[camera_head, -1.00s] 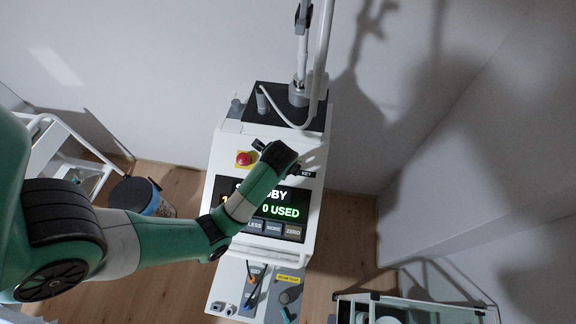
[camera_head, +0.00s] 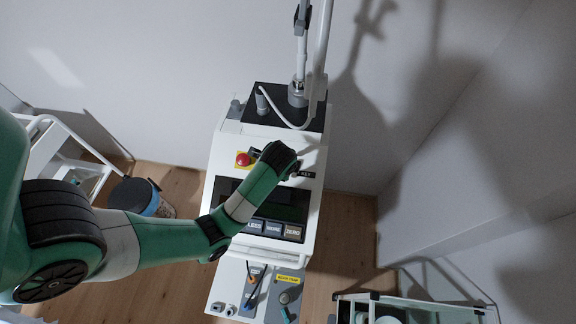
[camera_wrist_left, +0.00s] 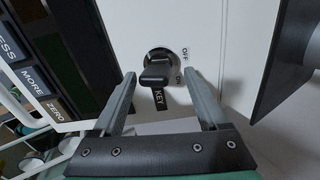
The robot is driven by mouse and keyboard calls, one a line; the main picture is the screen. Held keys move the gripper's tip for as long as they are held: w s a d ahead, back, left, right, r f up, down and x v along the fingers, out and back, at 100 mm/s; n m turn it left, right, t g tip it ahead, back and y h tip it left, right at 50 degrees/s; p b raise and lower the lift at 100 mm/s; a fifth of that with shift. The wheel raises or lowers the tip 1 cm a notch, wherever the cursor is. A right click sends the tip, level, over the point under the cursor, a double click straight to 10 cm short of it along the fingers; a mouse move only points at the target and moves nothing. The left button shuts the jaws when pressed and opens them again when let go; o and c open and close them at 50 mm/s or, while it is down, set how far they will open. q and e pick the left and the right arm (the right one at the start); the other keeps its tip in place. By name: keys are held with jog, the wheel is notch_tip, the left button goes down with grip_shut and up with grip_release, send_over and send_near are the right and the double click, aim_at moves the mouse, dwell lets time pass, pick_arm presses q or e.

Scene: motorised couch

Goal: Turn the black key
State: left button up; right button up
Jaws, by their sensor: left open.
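The black key (camera_wrist_left: 156,72) sits in a round key switch on the white panel in the left wrist view, with a black KEY label (camera_wrist_left: 159,99) below it. OFF and ON are printed to the right of the switch. My left gripper (camera_wrist_left: 162,77) is open, with one fingertip on each side of the key and gaps showing between. In the head view my left arm's wrist covers most of the switch; the KEY label (camera_head: 306,174) shows beside it. My right gripper is not in view.
The console's display (camera_head: 285,205) is dark, with LESS, MORE and ZERO buttons (camera_head: 273,228) below. A red push button (camera_head: 243,159) stands left of the wrist. A dark flat part (camera_wrist_left: 285,60) stands at the right in the left wrist view. A white rack (camera_head: 60,150) is at the left.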

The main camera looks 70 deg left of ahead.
pick_arm(q)
jog(key=p+v, duration=0.6)
jog(key=v, duration=0.5)
jog(key=shift+d+r+p, duration=0.15)
jog(key=shift+r+p, duration=0.1)
jog(key=shift+p, duration=0.05)
jog(key=shift+s, duration=0.1)
